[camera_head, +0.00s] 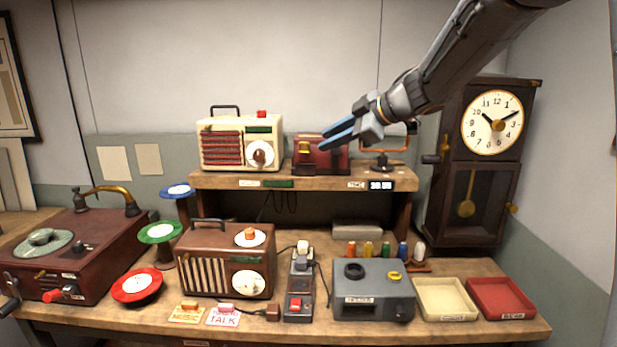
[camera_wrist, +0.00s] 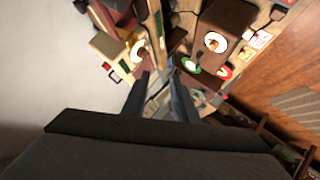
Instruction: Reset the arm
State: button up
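My gripper (camera_head: 338,133) hangs from the arm that reaches in from the upper right in the head view. It is in front of the raised shelf (camera_head: 215,181), over the dark red box (camera_head: 320,168) in the picture. Its two blue-tipped fingers are apart, with nothing seen between them. In the wrist view the fingers of my gripper (camera_wrist: 160,85) also stand apart with a gap between them. Whether the gripper touches the red box cannot be told.
A cream radio (camera_head: 240,143) stands left of the red box. A pendulum clock (camera_head: 479,165) stands at the right. Below are a brown radio (camera_head: 206,273), a grey device (camera_head: 372,302), a cream tray (camera_head: 419,299), a red tray (camera_head: 533,312) and a record player (camera_head: 100,250).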

jog(key=s+d+f+m+t+h+b, duration=0.1)
jog(key=s+d+f+m+h+b, duration=0.15)
jog(key=d+f+m+h, duration=0.55)
jog(key=s+d+f+m+t+h+b, duration=0.15)
jog(key=s+d+f+m, duration=0.35)
jog(key=f, duration=0.7)
jog(key=s+f+m+g+b, duration=0.1)
jog(key=s+f+g, duration=0.3)
jog(key=s+f, duration=0.4)
jog(key=s+f+m+g+b, duration=0.2)
jog(key=s+f+m+g, duration=0.2)
jog(key=s+f, duration=0.4)
jog(key=s, duration=0.7)
jog(key=shift+d+g, duration=0.35)
